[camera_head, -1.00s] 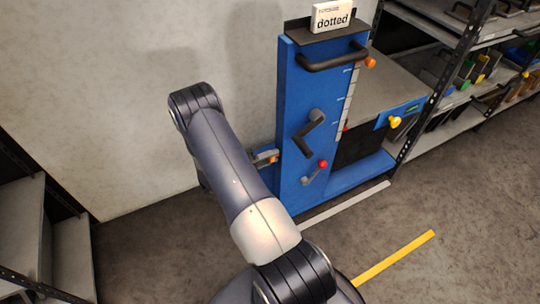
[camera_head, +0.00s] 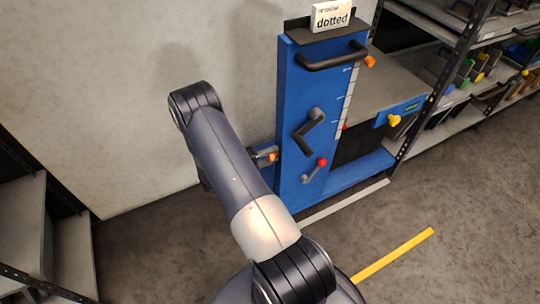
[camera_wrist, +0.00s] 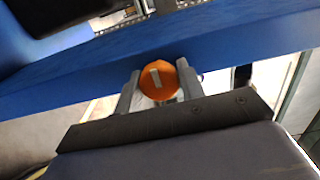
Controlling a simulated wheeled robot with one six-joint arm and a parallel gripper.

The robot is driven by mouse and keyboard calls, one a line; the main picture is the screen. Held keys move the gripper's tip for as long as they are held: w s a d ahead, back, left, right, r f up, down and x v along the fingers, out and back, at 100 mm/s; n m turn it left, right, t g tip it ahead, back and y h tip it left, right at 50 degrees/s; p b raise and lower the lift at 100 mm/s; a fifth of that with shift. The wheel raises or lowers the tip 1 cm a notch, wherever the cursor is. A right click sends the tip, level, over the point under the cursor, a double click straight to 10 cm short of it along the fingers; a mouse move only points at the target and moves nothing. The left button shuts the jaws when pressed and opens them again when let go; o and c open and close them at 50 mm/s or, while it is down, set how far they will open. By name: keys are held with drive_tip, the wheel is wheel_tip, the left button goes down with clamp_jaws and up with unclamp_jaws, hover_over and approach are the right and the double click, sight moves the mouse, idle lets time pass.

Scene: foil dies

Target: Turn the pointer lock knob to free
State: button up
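In the wrist view an orange round knob (camera_wrist: 158,84) with a pale bar mark sits by the blue frame's edge. The mark is near upright, its top tilted slightly left. My gripper (camera_wrist: 160,88) has one finger on each side of the knob, and both appear to touch it. In the head view my gripper (camera_head: 264,155) is at the left side of the blue machine (camera_head: 292,110), with a bit of orange knob (camera_head: 273,156) at its tips. No lettering by the knob is readable.
The machine's face carries a black bar handle (camera_head: 332,56), a dark crank (camera_head: 308,131) and a red-tipped lever (camera_head: 321,163). Another orange knob (camera_head: 370,62) is beside a scale strip (camera_head: 349,100). A yellow knob (camera_head: 394,121) is further right. Shelving stands at right and left.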

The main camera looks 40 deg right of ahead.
drive_tip(key=o, duration=0.4)
drive_tip(key=shift+a, duration=0.1)
drive_tip(key=v, duration=1)
drive_tip(key=shift+a, duration=0.25)
drive_tip(key=shift+w+d, duration=0.1)
drive_tip(key=x, duration=1)
drive_tip(key=shift+d, duration=0.35)
drive_tip(key=shift+a, duration=0.1)
